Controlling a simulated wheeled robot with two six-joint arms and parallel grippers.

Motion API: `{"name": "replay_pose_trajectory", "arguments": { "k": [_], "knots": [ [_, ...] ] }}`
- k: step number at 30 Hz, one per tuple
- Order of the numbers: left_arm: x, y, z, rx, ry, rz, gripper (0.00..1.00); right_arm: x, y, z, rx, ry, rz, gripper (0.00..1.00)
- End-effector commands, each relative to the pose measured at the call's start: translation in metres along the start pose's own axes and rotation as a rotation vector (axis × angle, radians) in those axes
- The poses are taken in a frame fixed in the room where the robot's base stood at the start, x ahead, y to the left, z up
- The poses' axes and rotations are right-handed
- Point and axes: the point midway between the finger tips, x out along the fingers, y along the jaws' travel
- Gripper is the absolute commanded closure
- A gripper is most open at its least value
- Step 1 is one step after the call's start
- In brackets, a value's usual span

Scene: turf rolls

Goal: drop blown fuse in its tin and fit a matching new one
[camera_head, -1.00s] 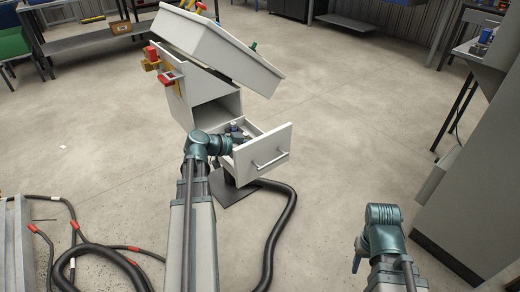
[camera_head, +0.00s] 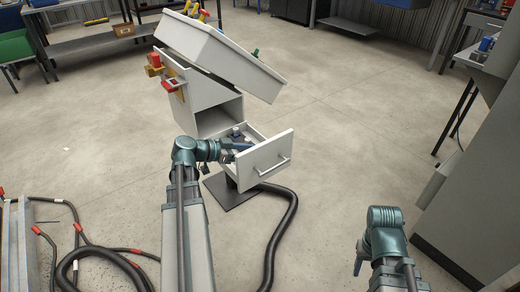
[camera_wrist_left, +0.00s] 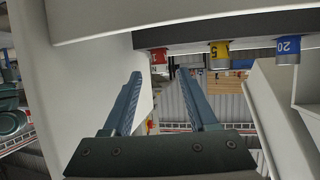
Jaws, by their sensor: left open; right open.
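A red-marked fuse (camera_wrist_left: 159,57), a yellow-marked one reading 5 (camera_wrist_left: 219,54) and a blue-marked one reading 20 (camera_wrist_left: 288,47) sit in a row along a dark strip (camera_wrist_left: 200,34) in the left wrist view. My left gripper (camera_wrist_left: 160,74) is open, with nothing between its fingers; the red-marked fuse shows beyond the gap. In the head view this gripper (camera_head: 240,148) is at the open drawer (camera_head: 268,157) of the white cabinet (camera_head: 188,95). My right gripper (camera_head: 359,262) hangs low at the right, away from the cabinet. I cannot identify the blown fuse or its tin.
The cabinet's slanted top (camera_head: 225,55) overhangs the drawer. Red and yellow fittings (camera_head: 170,83) project from its left side. A thick black hose (camera_head: 284,235) and cables (camera_head: 85,245) lie on the floor. A tall grey cabinet (camera_head: 475,190) stands right; open floor lies between.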

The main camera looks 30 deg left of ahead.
Motion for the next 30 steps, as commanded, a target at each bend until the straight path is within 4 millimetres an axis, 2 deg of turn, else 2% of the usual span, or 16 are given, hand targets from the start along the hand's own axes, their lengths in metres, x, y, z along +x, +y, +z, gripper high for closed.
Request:
{"name": "replay_pose_trajectory", "arguments": {
  "k": [1,6,12,18,30],
  "knots": [
    [-0.014,0.0,-0.004,-0.002,0.0,-0.003,0.41,-0.009,0.001,0.001,0.0,0.0,-0.001,0.5],
    [-0.046,0.0,-0.003,-0.001,0.001,-0.002,0.41,-0.02,0.001,0.001,0.001,0.0,-0.003,0.5],
    [-0.068,0.0,-0.002,0.0,0.002,-0.002,0.41,-0.027,0.002,0.002,0.001,0.0,-0.005,0.5],
    [-0.074,0.001,0.0,0.0,0.002,0.0,0.41,-0.028,0.002,0.002,0.001,0.0,-0.006,0.5],
    [-0.074,0.0,0.0,0.0,0.002,0.0,0.41,-0.028,0.002,0.002,0.001,0.0,-0.006,0.5]
  ]
}}
